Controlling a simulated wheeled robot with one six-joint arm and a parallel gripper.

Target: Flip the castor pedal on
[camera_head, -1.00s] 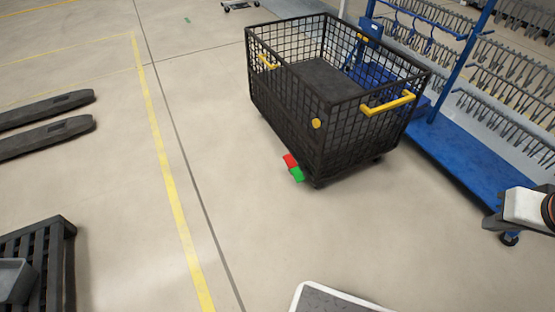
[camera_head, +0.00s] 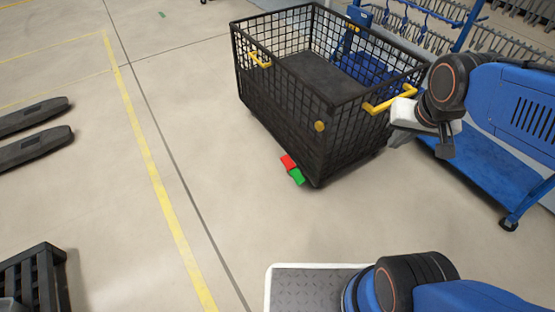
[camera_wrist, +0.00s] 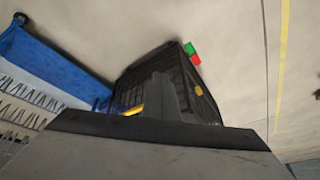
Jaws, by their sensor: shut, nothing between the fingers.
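The castor pedal (camera_head: 292,169) is a small red and green piece low at the near bottom corner of the black mesh cart (camera_head: 282,105). Its red half lies toward the left and its green half toward the right. My gripper (camera_head: 397,136) is shut and empty, raised to the right of the cart near its yellow handle (camera_head: 390,98). It is well apart from the pedal. In the wrist view the pedal (camera_wrist: 192,53) shows beyond the gripper, at the top corner of the dark cart (camera_wrist: 160,70).
A blue wheeled rack (camera_head: 470,165) with hooks stands right of and behind the cart. Black forks (camera_head: 35,132) and a dark pallet (camera_head: 40,280) are at the left. The floor left of and in front of the cart is clear, with a yellow line (camera_head: 150,170).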

